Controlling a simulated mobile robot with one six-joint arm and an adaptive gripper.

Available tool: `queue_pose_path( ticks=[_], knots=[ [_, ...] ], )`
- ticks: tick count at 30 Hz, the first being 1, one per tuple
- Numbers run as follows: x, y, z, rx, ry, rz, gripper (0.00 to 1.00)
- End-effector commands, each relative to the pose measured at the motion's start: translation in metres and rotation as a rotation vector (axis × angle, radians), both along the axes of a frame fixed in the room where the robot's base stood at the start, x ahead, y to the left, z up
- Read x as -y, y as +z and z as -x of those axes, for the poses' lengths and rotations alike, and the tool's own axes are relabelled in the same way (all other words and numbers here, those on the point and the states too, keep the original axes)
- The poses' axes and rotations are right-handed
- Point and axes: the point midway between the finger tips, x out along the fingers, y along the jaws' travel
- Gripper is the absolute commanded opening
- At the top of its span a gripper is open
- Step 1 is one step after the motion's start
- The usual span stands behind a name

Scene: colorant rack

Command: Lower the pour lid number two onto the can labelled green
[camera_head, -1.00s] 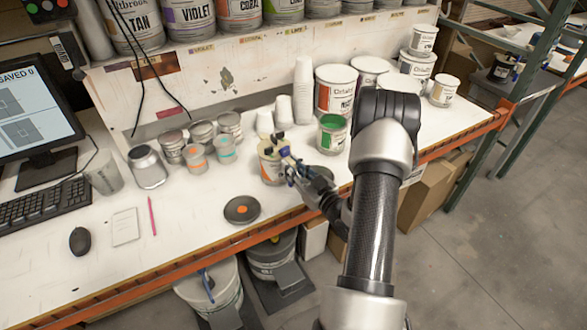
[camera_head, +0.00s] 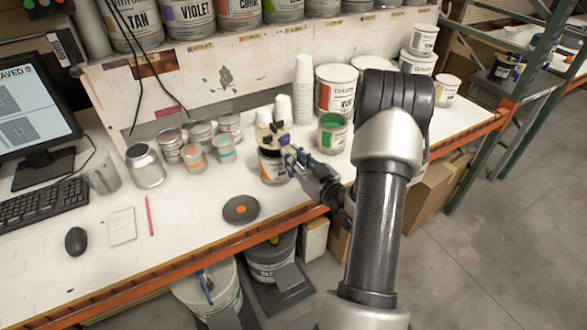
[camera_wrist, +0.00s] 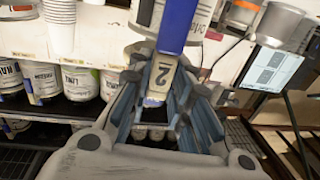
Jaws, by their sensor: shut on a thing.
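In the wrist view, a tan part of the lid marked "2" (camera_wrist: 163,75) sits between my fingers (camera_wrist: 165,100), under a blue upright piece. A can with a bright green top and green on its side (camera_head: 332,133) stands to the right of my gripper; its label is too small to read. My wrist partly hides the lid's underside.
A dark round lid with an orange spot (camera_head: 240,209) lies near the front edge. Small cans and cups stand to the left. A stack of white cups (camera_head: 303,90) and a large can (camera_head: 336,90) stand behind the green-topped can.

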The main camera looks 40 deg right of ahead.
Motion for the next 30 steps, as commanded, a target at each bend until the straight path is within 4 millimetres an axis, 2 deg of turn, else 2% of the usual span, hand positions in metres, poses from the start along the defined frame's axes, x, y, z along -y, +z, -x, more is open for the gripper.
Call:
queue_pose_path(
  ticks=[6, 17, 30],
  knots=[
    [-0.002, 0.019, 0.001, 0.002, -0.001, 0.003, 0.00],
    [-0.003, 0.036, 0.002, -0.001, -0.002, -0.001, 0.00],
    [-0.002, 0.070, 0.002, -0.001, -0.002, 0.000, 0.00]
  ],
)
